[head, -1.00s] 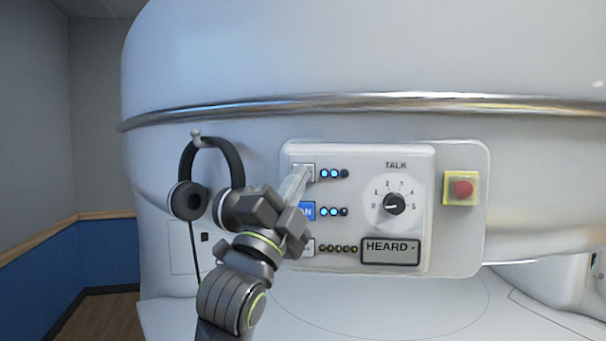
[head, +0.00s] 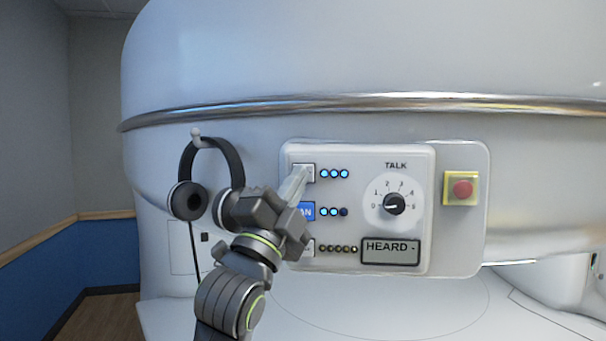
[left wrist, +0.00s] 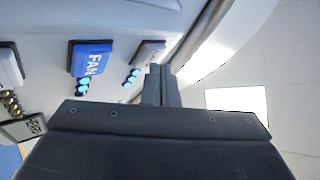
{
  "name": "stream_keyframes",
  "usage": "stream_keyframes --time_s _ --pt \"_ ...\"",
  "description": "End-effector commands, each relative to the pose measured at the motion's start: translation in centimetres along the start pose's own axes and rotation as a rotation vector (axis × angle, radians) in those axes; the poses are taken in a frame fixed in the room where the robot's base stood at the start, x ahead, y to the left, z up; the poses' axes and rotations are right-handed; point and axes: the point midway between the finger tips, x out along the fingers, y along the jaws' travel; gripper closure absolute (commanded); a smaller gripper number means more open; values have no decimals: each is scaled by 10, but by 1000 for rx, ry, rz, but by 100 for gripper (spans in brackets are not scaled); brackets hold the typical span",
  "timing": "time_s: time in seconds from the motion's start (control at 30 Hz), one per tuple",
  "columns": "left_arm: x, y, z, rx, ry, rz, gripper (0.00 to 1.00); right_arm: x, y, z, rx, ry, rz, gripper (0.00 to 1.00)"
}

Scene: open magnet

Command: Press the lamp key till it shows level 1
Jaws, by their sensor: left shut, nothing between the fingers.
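The upper pale key (head: 309,168), taken as the lamp key, is on the white control panel (head: 345,262); my fingers mostly cover it and I cannot read its label. The row of three lights (head: 334,174) beside it is all lit blue. My left gripper (head: 299,177) is shut and empty, its tips at this key. In the left wrist view the shut fingers (left wrist: 158,72) reach the grey key (left wrist: 147,51); I cannot tell whether they touch or press it. My right gripper is not in view.
The blue FAN key (head: 307,211) sits just below, with two of its lights lit. Another pale key (head: 308,247), a TALK dial (head: 394,204), a HEARD display (head: 390,251) and a red button (head: 460,189) are nearby. A headset (head: 187,200) hangs at left.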

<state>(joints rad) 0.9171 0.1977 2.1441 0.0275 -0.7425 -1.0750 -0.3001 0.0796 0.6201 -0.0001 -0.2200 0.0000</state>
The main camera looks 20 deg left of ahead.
Motion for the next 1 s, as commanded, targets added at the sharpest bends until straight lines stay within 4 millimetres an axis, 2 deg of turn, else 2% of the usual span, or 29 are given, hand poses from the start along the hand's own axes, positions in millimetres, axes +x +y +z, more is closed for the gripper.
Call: stream_keyframes --time_s 0.5,1.0 --pt "-8 -6 -6 -1 1 -2 100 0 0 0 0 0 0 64" --pt "-39 -28 -28 -1 0 -1 100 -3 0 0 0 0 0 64"
